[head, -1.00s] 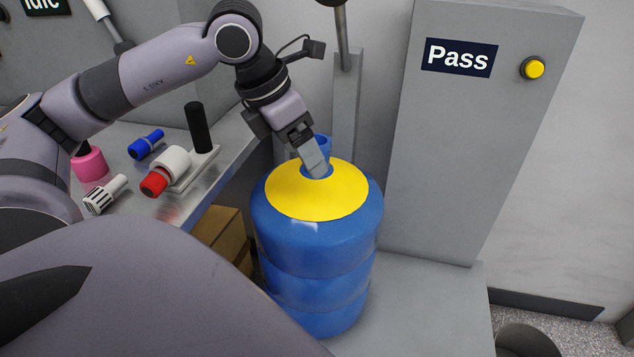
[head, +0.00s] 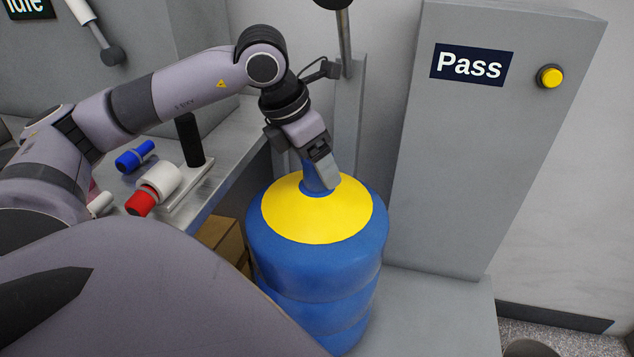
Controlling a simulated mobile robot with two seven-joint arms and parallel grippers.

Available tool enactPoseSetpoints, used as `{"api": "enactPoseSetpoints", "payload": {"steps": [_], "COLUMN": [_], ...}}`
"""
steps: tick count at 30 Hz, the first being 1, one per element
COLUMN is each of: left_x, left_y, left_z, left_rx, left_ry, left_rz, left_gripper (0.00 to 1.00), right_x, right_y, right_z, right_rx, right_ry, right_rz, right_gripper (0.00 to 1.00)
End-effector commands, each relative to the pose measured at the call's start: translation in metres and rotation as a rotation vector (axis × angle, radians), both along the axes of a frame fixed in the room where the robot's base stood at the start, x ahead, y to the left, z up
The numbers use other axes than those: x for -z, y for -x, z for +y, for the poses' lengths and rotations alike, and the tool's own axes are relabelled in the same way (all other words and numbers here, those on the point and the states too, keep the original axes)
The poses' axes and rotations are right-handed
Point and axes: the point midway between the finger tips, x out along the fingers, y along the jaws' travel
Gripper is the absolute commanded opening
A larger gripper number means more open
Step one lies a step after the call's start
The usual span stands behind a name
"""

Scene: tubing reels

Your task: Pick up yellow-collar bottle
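The yellow-collar bottle (head: 315,266) is a big blue ribbed bottle with a broad yellow collar (head: 317,222) around its neck. It stands upright on a grey platform, its lower end cut off by the picture's bottom edge. My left gripper (head: 324,178) points down at the blue neck (head: 313,188). One grey finger shows against the right of the neck. The other finger is hidden, so I cannot tell whether the gripper is open or closed on the neck. My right gripper is not in view.
A grey panel (head: 480,150) with a "Pass" sign (head: 473,64) and yellow button (head: 550,77) stands right of the bottle. Left, a metal bench holds a blue part (head: 135,157), a red-and-white part (head: 153,189) and a black post (head: 190,140). The platform is clear at right.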

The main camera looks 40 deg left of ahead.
Motion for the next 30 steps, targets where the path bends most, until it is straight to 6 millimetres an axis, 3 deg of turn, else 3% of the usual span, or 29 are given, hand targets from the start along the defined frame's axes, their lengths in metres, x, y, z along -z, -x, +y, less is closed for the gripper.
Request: {"api": "enactPoseSetpoints", "payload": {"steps": [5,13,14,18,21,30], "left_x": [0.020,0.022,0.022,0.022,0.022,0.020], "left_y": [-0.009,-0.010,-0.010,-0.010,-0.010,-0.010], "left_z": [-0.003,-0.003,-0.003,-0.003,-0.003,-0.003], "left_rx": [0.000,0.000,0.000,0.000,0.000,0.000], "left_ry": [0.001,0.000,0.000,0.000,0.000,0.001], "left_rz": [0.001,-0.001,-0.001,-0.001,-0.001,-0.006], "left_gripper": [0.79,0.79,0.73,0.27,0.00,0.00], "right_x": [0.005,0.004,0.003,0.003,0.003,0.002], "right_y": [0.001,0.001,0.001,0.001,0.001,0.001], "right_z": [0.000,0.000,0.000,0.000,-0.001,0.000], "right_rx": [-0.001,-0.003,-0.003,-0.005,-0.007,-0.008], "right_ry": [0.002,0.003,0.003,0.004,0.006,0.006], "right_rz": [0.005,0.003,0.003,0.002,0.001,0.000], "right_gripper": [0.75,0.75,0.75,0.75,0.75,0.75]}}
